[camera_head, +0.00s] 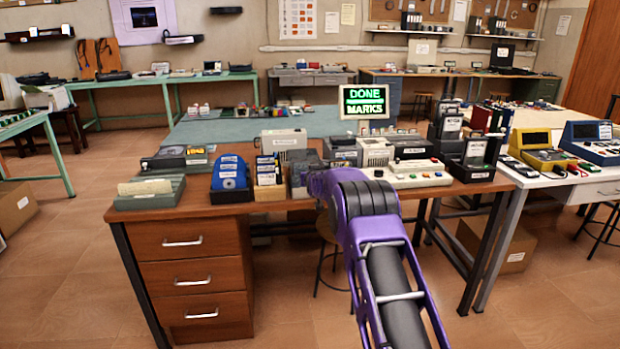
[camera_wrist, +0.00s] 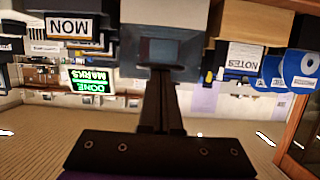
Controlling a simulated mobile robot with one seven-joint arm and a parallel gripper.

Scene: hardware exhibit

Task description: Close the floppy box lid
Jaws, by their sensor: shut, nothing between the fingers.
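A grey box (camera_head: 301,178), apparently the floppy box, stands near the front edge of the brown desk, partly hidden by my purple arm. In the wrist view, which is upside down, a grey box with a blue-grey panel (camera_wrist: 172,48) is straight ahead of my fingers; it looks like the same box. I cannot tell how far its lid stands open. My gripper (camera_wrist: 160,80) is shut and empty, its dark fingertips overlapping the panel's edge in the picture. I cannot tell whether they touch it. In the head view my arm hides the gripper.
A wooden holder with labelled disks (camera_head: 268,190) and blue discs (camera_head: 230,173) stand close to the left. A grey card tray (camera_head: 150,195) is at the desk's left end. A pale control panel with buttons (camera_head: 412,178) lies to the right. A green-lit screen (camera_head: 364,101) stands behind.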

